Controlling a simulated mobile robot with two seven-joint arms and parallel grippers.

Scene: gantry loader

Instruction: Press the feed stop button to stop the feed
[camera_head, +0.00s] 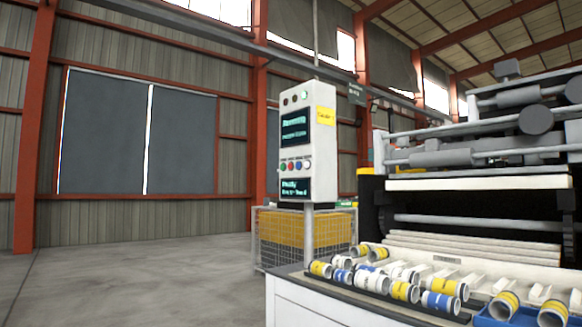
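A pale grey control box (318,135) stands on a post right of the middle. It has a row of small buttons: a green button (283,167), a red button (291,166), a blue button (298,165) and a white button (306,165). Their labels are too small to read, so I cannot tell by text which is the feed stop button. An upper screen (295,128) and a lower screen (295,188) show blurred text. Round lamps sit at the top of the box; the right one (304,95) looks pale green. Neither gripper is in view.
A white bench (320,305) at the lower right carries several printed rolls (440,302) and a blue tray (487,318). A large roller machine (480,183) stands behind it. A mesh cage (272,240) is behind the post. The floor (150,280) at left is clear.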

